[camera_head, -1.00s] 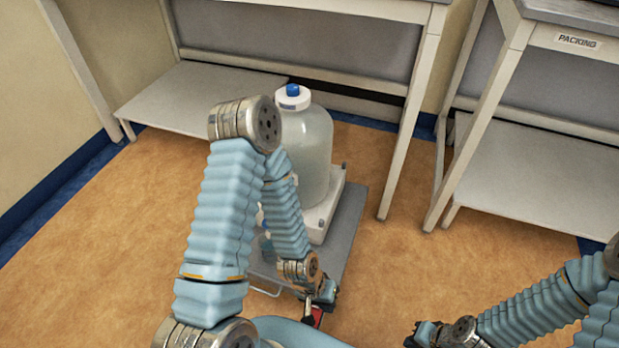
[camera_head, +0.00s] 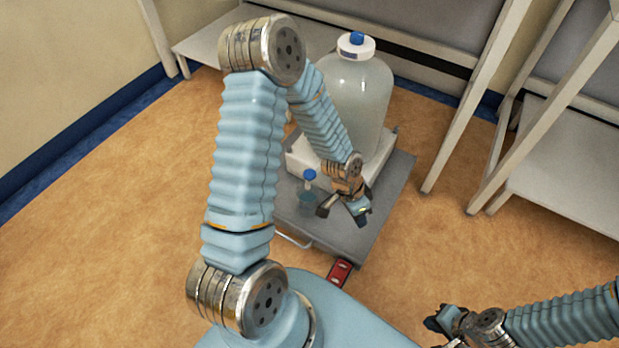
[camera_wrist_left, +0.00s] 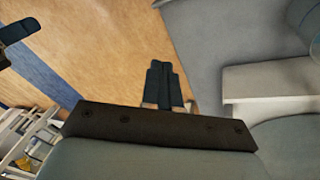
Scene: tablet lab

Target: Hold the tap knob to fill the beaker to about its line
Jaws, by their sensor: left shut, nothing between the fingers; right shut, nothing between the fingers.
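A large translucent carboy (camera_head: 352,100) with a blue cap stands on a white base (camera_head: 300,153) on a grey cart. The tap's blue knob (camera_head: 309,175) shows at the front of the base. The beaker (camera_head: 306,203) stands below it with bluish contents, small and partly hidden; its line and level cannot be made out. My left gripper (camera_head: 361,212) is shut and empty, over the cart to the right of the tap and apart from it. Its closed fingers (camera_wrist_left: 165,85) show in the left wrist view. My right gripper (camera_head: 432,322) is shut and empty at the lower right.
The cart's grey top (camera_head: 385,190) is bare to the right of the carboy. A white-legged bench (camera_head: 475,95) stands behind, another at the right. Open floor (camera_head: 130,190) lies to the left.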

